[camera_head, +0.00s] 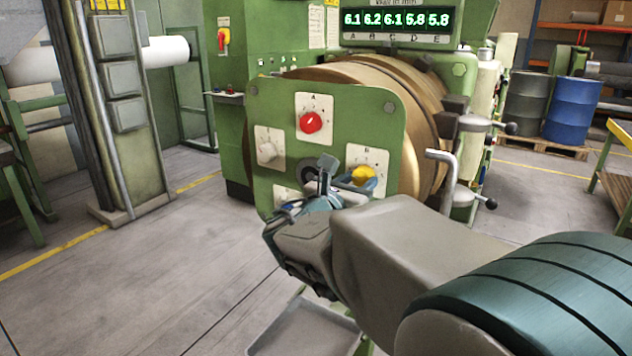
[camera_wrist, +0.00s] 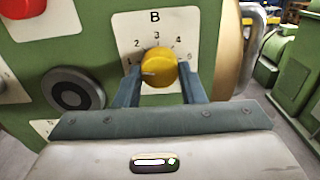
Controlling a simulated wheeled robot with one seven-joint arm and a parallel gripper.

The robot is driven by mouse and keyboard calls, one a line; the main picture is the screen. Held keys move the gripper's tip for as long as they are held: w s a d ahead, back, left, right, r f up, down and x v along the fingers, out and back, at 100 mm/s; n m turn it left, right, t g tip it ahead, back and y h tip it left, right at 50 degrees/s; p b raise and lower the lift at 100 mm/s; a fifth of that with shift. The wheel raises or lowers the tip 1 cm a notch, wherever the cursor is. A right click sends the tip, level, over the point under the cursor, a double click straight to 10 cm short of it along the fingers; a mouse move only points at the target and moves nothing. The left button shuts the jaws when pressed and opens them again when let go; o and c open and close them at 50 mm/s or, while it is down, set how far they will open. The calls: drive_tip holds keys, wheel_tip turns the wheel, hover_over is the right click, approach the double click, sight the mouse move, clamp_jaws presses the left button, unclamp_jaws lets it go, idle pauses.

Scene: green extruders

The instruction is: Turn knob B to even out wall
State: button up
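Knob B is a yellow round knob (camera_wrist: 160,66) on a white dial plate (camera_wrist: 158,22) with numbers around it. Its pale mark points left, toward the low end of the scale. It also shows in the head view (camera_head: 363,175). My gripper (camera_wrist: 160,80) has one finger on each side of the knob, with narrow gaps visible, so it looks open around it; any contact is hard to judge. The display (camera_head: 397,20) reads A 6.1, B 6.2, C 6.1, D 5.8, E 5.8.
The green panel (camera_head: 385,112) also carries a red knob (camera_head: 310,122) above and a white knob (camera_head: 267,152) at left. A dark round fitting (camera_wrist: 73,92) sits left of knob B. A bent metal handle (camera_head: 442,180) stands to the right of the panel.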

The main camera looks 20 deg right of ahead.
drive_tip(key=shift+c, duration=0.9)
drive_tip(key=shift+f+m+b, duration=0.1)
drive_tip(key=shift+m+b, duration=0.2)
drive_tip(key=shift+b, duration=0.3)
drive_tip(key=shift+f+m+b, duration=0.1)
drive_tip(key=shift+m+b, duration=0.2)
drive_tip(key=shift+b, duration=0.15)
drive_tip(key=m+b, duration=0.2)
drive_tip(key=b, duration=0.1)
drive_tip(key=shift+f, duration=0.1)
drive_tip(key=m+b, duration=0.3)
drive_tip(key=b, duration=0.2)
drive_tip(key=shift+a+r+m+b, duration=0.1)
drive_tip(key=shift+r+m+b, duration=0.15)
drive_tip(key=shift+m+b, duration=0.55)
drive_tip(key=shift+r, duration=0.1)
